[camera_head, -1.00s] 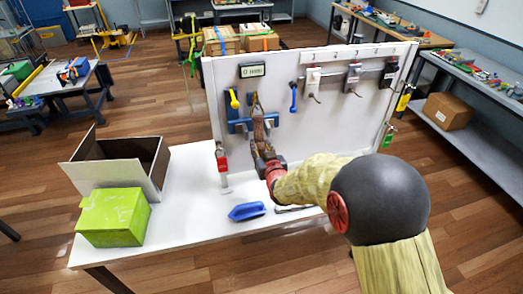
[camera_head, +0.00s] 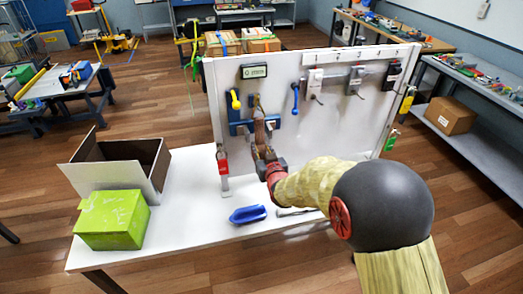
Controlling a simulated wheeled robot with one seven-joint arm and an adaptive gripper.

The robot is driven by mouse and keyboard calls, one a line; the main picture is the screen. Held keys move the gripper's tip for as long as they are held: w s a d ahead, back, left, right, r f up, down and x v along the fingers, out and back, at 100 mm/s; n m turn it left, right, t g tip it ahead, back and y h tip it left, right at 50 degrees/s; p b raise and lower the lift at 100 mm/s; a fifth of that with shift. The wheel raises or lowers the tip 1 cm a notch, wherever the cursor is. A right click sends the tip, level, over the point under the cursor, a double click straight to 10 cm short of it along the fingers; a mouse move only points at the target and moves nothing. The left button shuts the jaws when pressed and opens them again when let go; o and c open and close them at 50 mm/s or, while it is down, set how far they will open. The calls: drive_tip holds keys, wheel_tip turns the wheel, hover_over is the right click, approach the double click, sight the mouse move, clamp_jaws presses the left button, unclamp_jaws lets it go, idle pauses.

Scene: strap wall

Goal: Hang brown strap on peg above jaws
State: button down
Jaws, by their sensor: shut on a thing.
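The brown strap (camera_head: 260,132) hangs in front of the white wall panel, upright, below a thin hook or loop. My gripper (camera_head: 265,158) is at the strap's lower end and shut on it. A blue bracket (camera_head: 238,126) is on the panel behind the strap; I cannot tell whether this is the jaws. The peg is too small to make out; a thin pointed shape (camera_head: 257,103) shows at the strap's top. I cannot tell whether the strap's top is on a peg.
A grey display (camera_head: 253,71), a yellow-headed hook (camera_head: 235,99), a blue hook (camera_head: 295,98) and several white and dark holders are on the panel (camera_head: 330,115).

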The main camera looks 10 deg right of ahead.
drive_tip(key=c, duration=1.4)
unclamp_jaws()
drive_tip(key=shift+o, duration=0.4)
drive_tip(key=shift+s, duration=0.1)
drive_tip(key=v, duration=1.2)
drive_tip(key=s+f+g, duration=0.8)
drive_tip(key=s+f, duration=0.1)
drive_tip(key=s, duration=0.4)
drive_tip(key=s+r+g+b, duration=0.1)
drive_tip(key=s+r+b, duration=0.1)
drive_tip(key=s+r, duration=1.3)
drive_tip(key=shift+s+r+g+b, duration=0.3)
drive_tip(key=shift+s+b, duration=0.1)
drive_tip(key=shift+s, duration=0.45)
